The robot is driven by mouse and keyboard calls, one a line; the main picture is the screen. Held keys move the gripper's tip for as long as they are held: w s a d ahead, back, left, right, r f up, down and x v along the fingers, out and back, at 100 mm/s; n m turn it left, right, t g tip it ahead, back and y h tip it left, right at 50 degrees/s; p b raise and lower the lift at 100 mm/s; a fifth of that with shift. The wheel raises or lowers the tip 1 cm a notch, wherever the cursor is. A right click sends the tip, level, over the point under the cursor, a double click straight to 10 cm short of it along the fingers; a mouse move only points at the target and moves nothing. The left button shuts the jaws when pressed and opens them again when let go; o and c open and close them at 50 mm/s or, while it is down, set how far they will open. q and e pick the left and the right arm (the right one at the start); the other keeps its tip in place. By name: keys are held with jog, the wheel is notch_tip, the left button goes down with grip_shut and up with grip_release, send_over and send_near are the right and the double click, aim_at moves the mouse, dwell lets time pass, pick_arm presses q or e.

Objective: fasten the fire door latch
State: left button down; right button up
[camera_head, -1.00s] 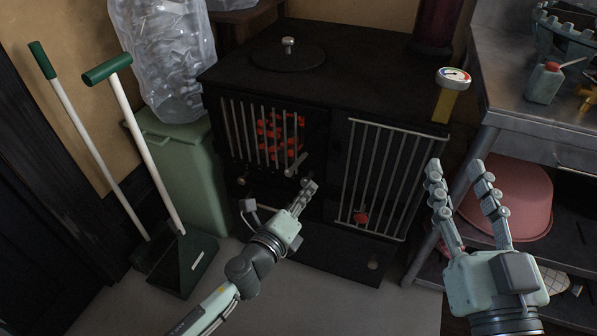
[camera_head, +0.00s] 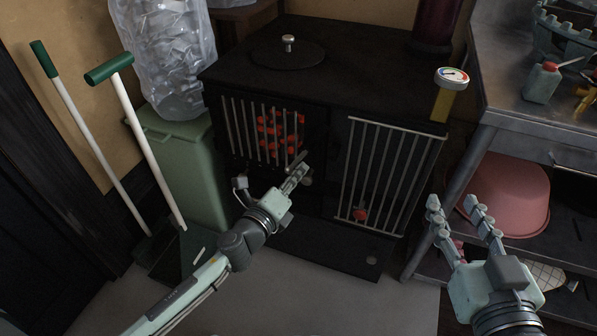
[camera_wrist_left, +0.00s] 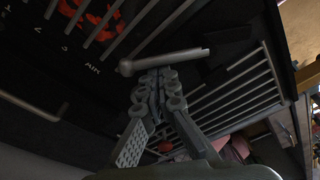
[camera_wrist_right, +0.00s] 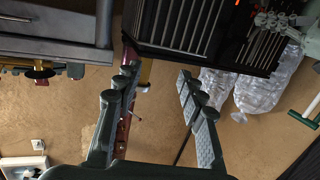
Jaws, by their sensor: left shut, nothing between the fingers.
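The dark stove (camera_head: 330,75) has a barred fire door (camera_head: 238,130) on its left, with glowing red coals behind the bars. The latch handle (camera_head: 297,159), a short grey bar, sits at this door's lower right edge. In the left wrist view the latch (camera_wrist_left: 180,57) is a slanted bar with a rounded end, across the view just beyond my fingertips. My left gripper (camera_head: 303,171) is shut and empty, right by the latch; I cannot tell whether it touches. My right gripper (camera_head: 455,203) is open and empty, right of the stove.
A second barred panel (camera_head: 390,170) is on the stove's right. A metal bench (camera_head: 510,115) with a pink tub (camera_head: 508,192) below stands at right. A green bin (camera_head: 190,165) and a long-handled dustpan (camera_head: 180,250) stand at left. A gauge (camera_head: 452,76) is by the stove.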

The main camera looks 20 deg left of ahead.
pick_arm(q)
jog(key=a+m+p, duration=0.1)
jog(key=r+m+p, duration=0.1)
jog(key=m+p, duration=0.1)
jog(key=shift+a+y, duration=0.3)
jog(key=shift+a, duration=0.1)
pick_arm(e)
jog(key=s+d+f+m+g+h+p, duration=0.2)
jog(key=s+d+f+g+h, duration=0.5)
jog(key=s+d+f+g, duration=0.7)
pick_arm(q)
jog(key=shift+w+a+r+m+g+y+p, duration=0.15)
jog(key=shift+a+r+m+p, duration=0.35)
jog(key=shift+m+p, duration=0.4)
jog(key=shift+s+a+r+m+g+y+p, duration=0.1)
jog(key=shift+a+r+m+p, duration=0.25)
jog(key=shift+r+m+p, duration=0.4)
jog(key=shift+w+a+r+m+g+y+p, duration=0.15)
jog(key=shift+a+r+m+p, duration=0.3)
jog(key=shift+m+p, duration=0.55)
pick_arm(e)
notch_tip(320, 180, down, 13)
jog(key=w+d+t+y, duration=0.1)
jog(key=d, duration=0.1)
jog(key=shift+w, duration=0.3)
